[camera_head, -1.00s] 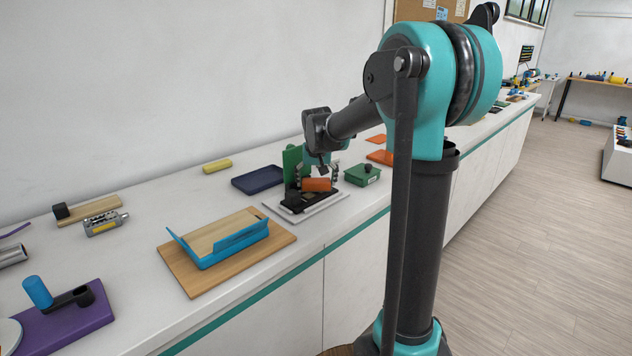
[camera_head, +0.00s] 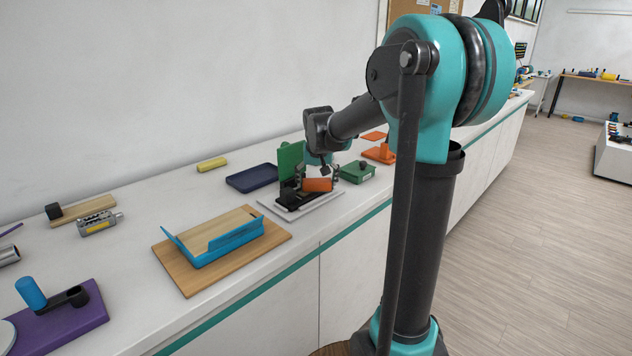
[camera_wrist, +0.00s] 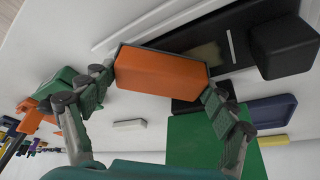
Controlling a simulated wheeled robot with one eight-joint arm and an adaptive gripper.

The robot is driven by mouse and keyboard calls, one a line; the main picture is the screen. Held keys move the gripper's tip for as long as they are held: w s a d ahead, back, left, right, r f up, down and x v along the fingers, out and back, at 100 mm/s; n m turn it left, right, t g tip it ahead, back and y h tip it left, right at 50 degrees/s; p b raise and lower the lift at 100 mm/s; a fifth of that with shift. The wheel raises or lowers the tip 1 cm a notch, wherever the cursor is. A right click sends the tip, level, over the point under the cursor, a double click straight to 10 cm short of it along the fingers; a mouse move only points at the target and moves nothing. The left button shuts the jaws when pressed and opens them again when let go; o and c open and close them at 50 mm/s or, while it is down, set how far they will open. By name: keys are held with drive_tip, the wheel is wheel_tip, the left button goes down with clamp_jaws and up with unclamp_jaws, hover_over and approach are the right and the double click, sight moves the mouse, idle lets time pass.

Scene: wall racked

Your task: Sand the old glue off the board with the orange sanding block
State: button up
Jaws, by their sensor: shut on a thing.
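My gripper (camera_wrist: 160,84) is shut on the orange sanding block (camera_wrist: 160,70), with one finger at each end of it. In the head view the block (camera_head: 318,184) is over or beside a black holder (camera_head: 294,201) on a pale tray (camera_head: 328,201); I cannot tell whether they touch. The wrist view shows the black holder (camera_wrist: 240,50) just beyond the block. A light wooden board (camera_head: 212,232) lies between blue rails (camera_head: 240,240) on a larger wooden base (camera_head: 272,242), left of my gripper. I cannot make out the glue on it.
A green upright panel (camera_head: 290,160), a green box (camera_head: 357,173) and a navy tray (camera_head: 250,179) stand close around my gripper. A purple base (camera_head: 75,322) with a blue cylinder is at the front left. The counter between the wooden base and pale tray is clear.

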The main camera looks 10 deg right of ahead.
sight(307, 179)
drive_tip(key=shift+w+a, duration=0.8)
drive_tip(key=shift+w, duration=0.25)
drive_tip(key=shift+a+f, duration=0.1)
drive_tip(key=shift+s+a, duration=0.45)
drive_tip(key=shift+a, duration=0.25)
drive_tip(key=shift+s, duration=0.1)
